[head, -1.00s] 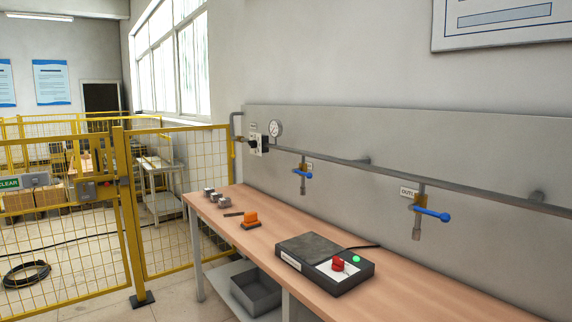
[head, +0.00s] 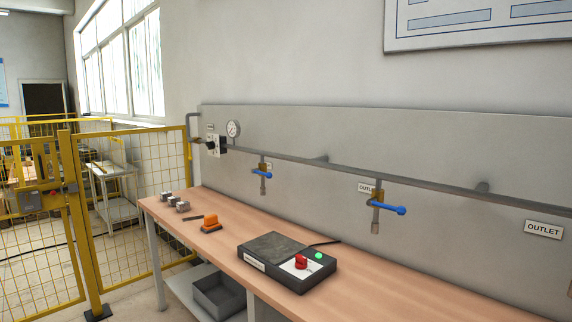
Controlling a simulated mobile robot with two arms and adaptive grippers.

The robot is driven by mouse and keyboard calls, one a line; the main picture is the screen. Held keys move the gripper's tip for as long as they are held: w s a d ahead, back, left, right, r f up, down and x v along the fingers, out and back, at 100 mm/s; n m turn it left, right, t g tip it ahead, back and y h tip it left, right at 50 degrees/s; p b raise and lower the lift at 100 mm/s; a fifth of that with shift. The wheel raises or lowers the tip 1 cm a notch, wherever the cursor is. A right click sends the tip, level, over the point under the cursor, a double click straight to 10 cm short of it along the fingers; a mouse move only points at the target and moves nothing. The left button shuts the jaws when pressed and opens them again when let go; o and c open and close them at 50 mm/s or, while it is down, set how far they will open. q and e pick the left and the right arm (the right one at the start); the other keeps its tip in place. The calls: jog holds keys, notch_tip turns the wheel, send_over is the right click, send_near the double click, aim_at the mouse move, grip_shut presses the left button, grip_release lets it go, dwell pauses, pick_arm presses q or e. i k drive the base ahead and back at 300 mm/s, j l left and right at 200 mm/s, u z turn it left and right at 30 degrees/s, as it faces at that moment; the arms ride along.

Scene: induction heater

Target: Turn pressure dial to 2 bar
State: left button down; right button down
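The pressure dial looks like a dark knob (head: 210,146) on a small pale plate at the left end of the pipe, on the grey wall panel. A round white gauge (head: 233,129) sits just above and right of it. Its needle and numbers are too small to read. Neither of my grippers shows in the head view.
A wooden workbench (head: 222,251) runs below the panel. It bears a black heater box (head: 262,263) with a red knob, an orange object (head: 210,221) and small metal blocks (head: 182,206). Blue-handled valves (head: 393,209) hang from the pipe. A yellow fence (head: 128,185) stands left.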

aim_at(210, 145)
jog(key=i+j+z, duration=0.1)
jog(key=i+j, duration=0.75)
jog(key=i, duration=0.05)
